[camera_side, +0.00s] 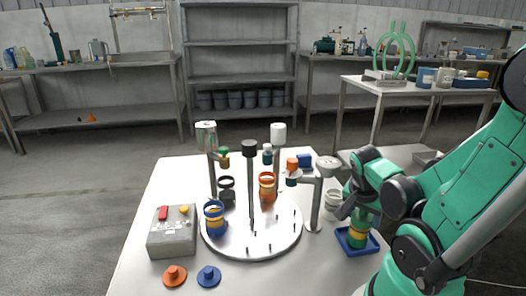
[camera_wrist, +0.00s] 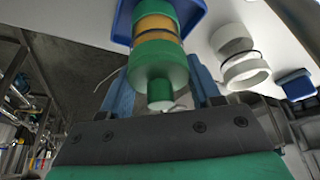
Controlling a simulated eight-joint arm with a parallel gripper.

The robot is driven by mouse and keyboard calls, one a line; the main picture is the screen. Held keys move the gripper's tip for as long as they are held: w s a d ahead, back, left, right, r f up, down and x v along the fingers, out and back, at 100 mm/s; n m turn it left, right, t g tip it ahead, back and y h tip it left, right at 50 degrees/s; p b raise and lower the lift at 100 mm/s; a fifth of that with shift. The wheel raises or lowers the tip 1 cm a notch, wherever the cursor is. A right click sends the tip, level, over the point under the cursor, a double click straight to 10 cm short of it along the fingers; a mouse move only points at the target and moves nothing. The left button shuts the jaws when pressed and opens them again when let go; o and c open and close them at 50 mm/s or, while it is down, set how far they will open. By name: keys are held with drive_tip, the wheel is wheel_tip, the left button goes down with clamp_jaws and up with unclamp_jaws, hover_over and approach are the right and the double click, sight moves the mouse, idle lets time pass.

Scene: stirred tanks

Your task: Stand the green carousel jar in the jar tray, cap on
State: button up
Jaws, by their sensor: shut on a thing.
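The green jar (camera_side: 357,236), with green and yellow-orange bands, is upright at the small blue jar tray (camera_side: 348,249). Its base appears to be inside the tray rim; I cannot tell whether it touches the floor. In the wrist view, the jar (camera_wrist: 156,32) has its green cap (camera_wrist: 160,68) with a knob on its top end, and the tray (camera_wrist: 197,10) shows behind its base. My gripper (camera_side: 358,213) is above the tray, shut on the jar's cap end. The blue fingers show either side of the cap in the wrist view.
A round carousel plate (camera_side: 260,246) carries blue (camera_side: 215,224), orange (camera_side: 267,190) and black jars beneath posts. A white jar (camera_side: 333,199) stands near the tray. A grey control box (camera_side: 172,238) and loose orange (camera_side: 175,275) and blue (camera_side: 209,276) caps lie front left.

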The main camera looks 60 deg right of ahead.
sight(359, 220)
drive_tip(key=shift+f, duration=0.15)
drive_tip(key=o, duration=1.3)
drive_tip(key=shift+r, duration=0.2)
drive_tip(key=shift+v, duration=3.5)
drive_tip(key=w+a+n+t+y, duration=0.1)
drive_tip(key=w+a+n+t, duration=0.1)
drive_tip(key=w+a+n, duration=0.3)
drive_tip(key=w+a+r+n+t+y, duration=0.1)
drive_tip(key=w+a+n+t+y, duration=0.1)
drive_tip(key=w+a+n, duration=0.3)
drive_tip(key=w+a+r+n+t+y, duration=0.1)
drive_tip(key=w+a+n+t, duration=0.2)
drive_tip(key=n, duration=0.6)
drive_tip(key=shift+w+a+r+n+t+y, duration=0.15)
drive_tip(key=shift+w+a+n+t+y, duration=0.2)
drive_tip(key=shift+w+a, duration=0.6)
